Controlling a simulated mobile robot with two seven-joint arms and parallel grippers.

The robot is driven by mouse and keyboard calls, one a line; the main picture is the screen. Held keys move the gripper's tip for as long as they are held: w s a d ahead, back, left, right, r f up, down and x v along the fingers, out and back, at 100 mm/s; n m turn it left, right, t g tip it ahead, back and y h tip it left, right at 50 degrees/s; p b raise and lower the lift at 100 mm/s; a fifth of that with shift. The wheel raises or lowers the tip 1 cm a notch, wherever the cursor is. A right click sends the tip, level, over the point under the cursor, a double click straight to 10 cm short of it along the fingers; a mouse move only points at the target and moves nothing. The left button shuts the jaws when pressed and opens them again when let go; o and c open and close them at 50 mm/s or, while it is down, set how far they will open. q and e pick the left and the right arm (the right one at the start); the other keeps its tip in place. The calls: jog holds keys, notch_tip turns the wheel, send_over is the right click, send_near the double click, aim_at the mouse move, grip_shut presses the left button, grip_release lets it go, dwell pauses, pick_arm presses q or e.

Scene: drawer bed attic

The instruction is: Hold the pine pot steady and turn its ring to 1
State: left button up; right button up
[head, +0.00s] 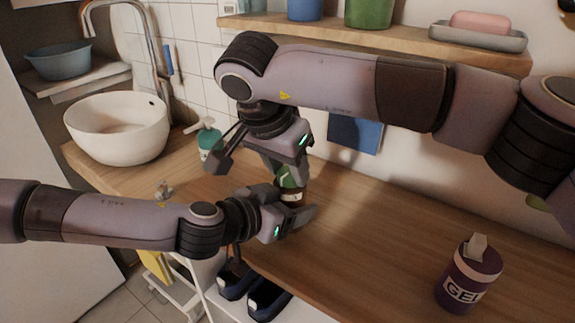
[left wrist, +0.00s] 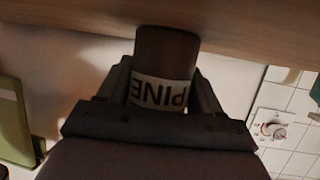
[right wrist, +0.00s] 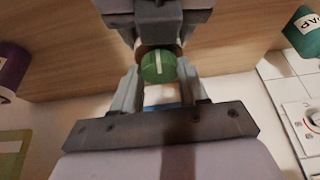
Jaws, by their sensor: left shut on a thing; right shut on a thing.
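The pine pot (head: 291,197) stands upright on the wooden counter, mostly hidden by my grippers. In the left wrist view its brown body with the white PINE label (left wrist: 160,92) sits between my left fingers. My left gripper (head: 291,209) is shut on the pot's body from the side. My right gripper (head: 288,173) reaches from above and is shut on the green ring (right wrist: 158,67) at the pot's top. A white line on the green top runs nearly straight up in the right wrist view. I cannot read any numbers on the ring.
A purple GEL pot (head: 465,282) stands at the right of the counter (head: 370,235). A teal soap bottle (head: 209,142) and a white basin (head: 118,128) are at the back left. A shelf (head: 400,42) runs above. Dark shoes (head: 265,299) lie below the front edge.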

jog(key=m, duration=0.2)
jog(key=m+g+h, duration=0.1)
jog(key=m, duration=0.2)
jog(key=shift+w+a, duration=0.15)
jog(key=shift+a, duration=0.05)
jog(key=shift+w+m+g+h, duration=0.1)
jog(key=shift+m+g+h, duration=0.55)
jog(key=shift+m, duration=1.15)
jog(key=shift+m+g, duration=0.25)
jog(key=shift+m, duration=0.05)
jog(key=o, duration=1.1)
jog(key=shift+y, duration=0.25)
